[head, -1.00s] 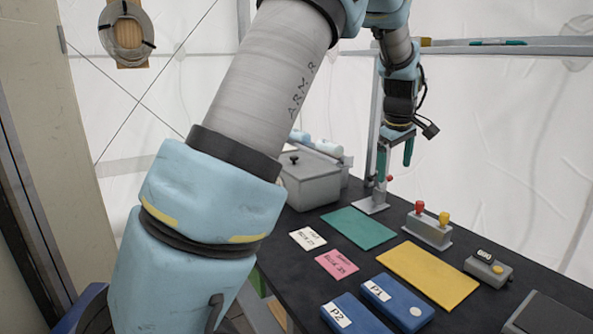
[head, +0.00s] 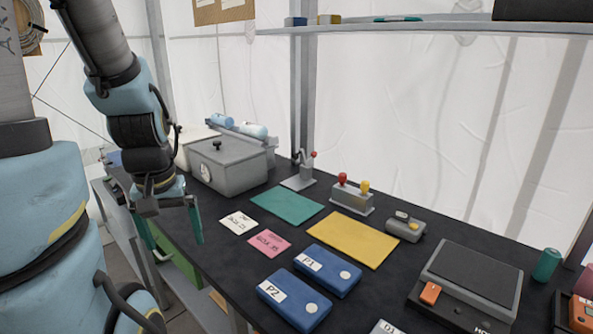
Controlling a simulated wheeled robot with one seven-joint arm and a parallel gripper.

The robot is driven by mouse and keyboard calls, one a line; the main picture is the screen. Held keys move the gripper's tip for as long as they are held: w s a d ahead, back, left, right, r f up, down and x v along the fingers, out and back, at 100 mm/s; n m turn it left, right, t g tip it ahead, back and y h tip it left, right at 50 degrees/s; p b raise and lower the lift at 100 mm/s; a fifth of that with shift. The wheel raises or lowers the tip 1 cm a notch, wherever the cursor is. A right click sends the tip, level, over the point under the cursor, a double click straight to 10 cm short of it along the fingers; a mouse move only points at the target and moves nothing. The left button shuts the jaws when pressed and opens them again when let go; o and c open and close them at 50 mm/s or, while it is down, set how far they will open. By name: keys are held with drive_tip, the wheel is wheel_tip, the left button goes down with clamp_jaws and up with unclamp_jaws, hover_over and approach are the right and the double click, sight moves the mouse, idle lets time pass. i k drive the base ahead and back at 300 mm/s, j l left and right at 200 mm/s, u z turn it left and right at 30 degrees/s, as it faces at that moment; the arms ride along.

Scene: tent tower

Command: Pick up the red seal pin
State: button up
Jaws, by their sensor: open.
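The red seal pin (head: 343,179) stands upright in a grey block (head: 351,202) on the black table, beside a yellow pin (head: 364,187). My gripper (head: 180,247) hangs at the left, fingers pointing down, near the table's left front edge. Its two green fingers are apart with nothing between them. It is well to the left of the red pin and does not touch it.
A grey lidded box (head: 228,171) stands at the back left, with a small grey stand (head: 299,180) beside it. A green mat (head: 286,206), a yellow mat (head: 353,241) and blue cases P1 (head: 328,272) and P2 (head: 294,302) lie flat. A shelf (head: 440,27) runs above.

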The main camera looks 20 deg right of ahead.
sight(342, 177)
drive_tip(key=i+j+z, duration=0.1)
drive_tip(key=i+j, duration=0.7)
